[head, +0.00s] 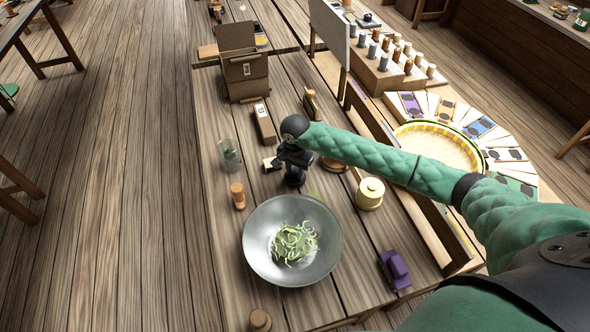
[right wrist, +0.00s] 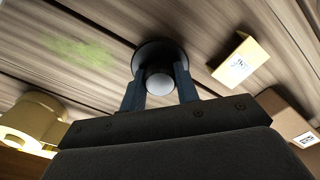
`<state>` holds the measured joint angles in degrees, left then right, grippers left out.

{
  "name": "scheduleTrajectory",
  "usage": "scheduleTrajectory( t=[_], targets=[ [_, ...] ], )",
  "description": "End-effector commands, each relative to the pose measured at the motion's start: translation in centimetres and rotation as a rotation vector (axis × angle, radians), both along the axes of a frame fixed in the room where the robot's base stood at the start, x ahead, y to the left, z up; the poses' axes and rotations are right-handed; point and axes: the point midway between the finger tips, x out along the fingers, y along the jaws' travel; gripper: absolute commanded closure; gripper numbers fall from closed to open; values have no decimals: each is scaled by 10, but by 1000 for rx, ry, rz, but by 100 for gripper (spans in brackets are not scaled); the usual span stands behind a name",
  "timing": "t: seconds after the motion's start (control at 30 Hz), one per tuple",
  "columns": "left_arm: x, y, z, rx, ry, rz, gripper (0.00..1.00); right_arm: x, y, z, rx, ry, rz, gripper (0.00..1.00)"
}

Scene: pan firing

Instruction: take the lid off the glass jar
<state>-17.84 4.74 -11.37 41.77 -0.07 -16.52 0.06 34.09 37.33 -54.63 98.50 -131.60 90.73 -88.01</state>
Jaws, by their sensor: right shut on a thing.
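A clear glass jar (head: 229,153) with something green inside stands at the left edge of the table, left of my right gripper; I cannot make out a lid on it. My right gripper (head: 293,172) points down over the table, apart from that jar. In the right wrist view its fingers (right wrist: 158,78) are shut on the pale grey knob (right wrist: 159,83) of a dark round thing (right wrist: 152,50). I cannot tell whether this dark thing is a lid, or what lies under it. My left gripper is not in view.
A metal bowl (head: 256,250) with green strips stands in front of the gripper. A yellow pot (head: 369,193) is to the right, a small yellow box (head: 270,164) close left, and a brown box (head: 264,124) behind. A wooden shaker (head: 237,196) stands near the jar.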

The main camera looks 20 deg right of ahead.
Motion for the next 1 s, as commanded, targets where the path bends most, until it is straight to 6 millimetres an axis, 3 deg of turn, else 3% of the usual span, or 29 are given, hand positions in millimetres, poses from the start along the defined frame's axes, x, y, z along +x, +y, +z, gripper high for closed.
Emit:
scheduleTrajectory(
  t=[0.4, 0.43, 0.53, 1.0],
  targets=[
    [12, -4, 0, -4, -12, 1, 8, 0, 0, -3, 0, 0, 0, 96],
    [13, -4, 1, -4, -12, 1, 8, 0, 0, -2, 0, 0, 0, 65],
    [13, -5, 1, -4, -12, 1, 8, 0, 0, -2, 0, 0, 0, 47],
    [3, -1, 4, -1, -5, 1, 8, 0, 0, 2, 1, 1, 0, 47]
  ],
)
